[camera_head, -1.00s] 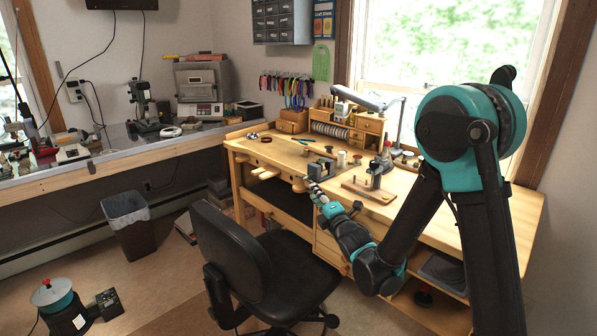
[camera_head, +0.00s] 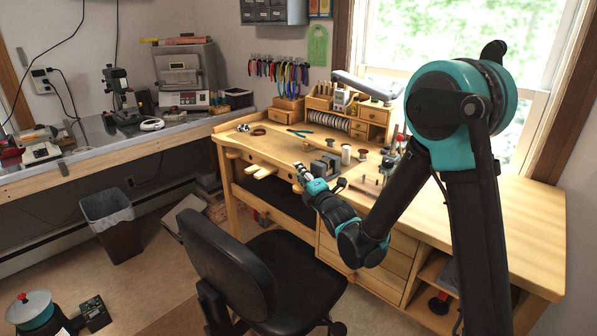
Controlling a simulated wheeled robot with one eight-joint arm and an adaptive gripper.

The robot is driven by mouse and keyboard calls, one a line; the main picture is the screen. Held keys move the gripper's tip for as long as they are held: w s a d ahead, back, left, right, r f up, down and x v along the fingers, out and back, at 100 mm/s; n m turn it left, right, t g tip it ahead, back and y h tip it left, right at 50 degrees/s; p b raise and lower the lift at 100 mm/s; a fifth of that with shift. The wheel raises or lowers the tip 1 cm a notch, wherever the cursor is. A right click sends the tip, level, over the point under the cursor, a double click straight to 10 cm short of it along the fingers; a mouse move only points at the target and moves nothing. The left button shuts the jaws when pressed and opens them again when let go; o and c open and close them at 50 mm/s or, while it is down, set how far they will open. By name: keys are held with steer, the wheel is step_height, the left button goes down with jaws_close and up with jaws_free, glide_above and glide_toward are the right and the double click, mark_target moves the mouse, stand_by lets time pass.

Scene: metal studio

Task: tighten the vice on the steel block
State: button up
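The vice (camera_head: 325,164) is a small grey shape on the wooden workbench, near its front edge. I cannot tell a steel block apart from the vice at this size. My gripper (camera_head: 297,169) is at the front edge of the bench, just left of the vice in the picture. A gap or contact between gripper and vice cannot be made out. The fingers are too small to tell open from shut, and my wrist hides part of the bench edge and the vice's near side.
A black office chair (camera_head: 232,258) stands close in front of the workbench (camera_head: 480,212). Pliers (camera_head: 300,132), a white spool (camera_head: 346,154) and small drawers (camera_head: 371,114) are on the bench. The bench's right part is largely bare. A bin (camera_head: 112,232) stands at left.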

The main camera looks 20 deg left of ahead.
steer(key=shift+c, duration=0.4)
jaws_close()
steer(key=shift+y, duration=0.3)
steer(key=shift+d+r+m+t+y, duration=0.1)
steer(key=shift+r+m+t+y, duration=0.25)
steer(key=shift+t, duration=0.25)
steer(key=shift+r+m+t+y, duration=0.2)
steer(key=shift+m+t+y, duration=0.2)
steer(key=shift+t, duration=0.2)
steer(key=shift+o, duration=0.4)
jaws_free()
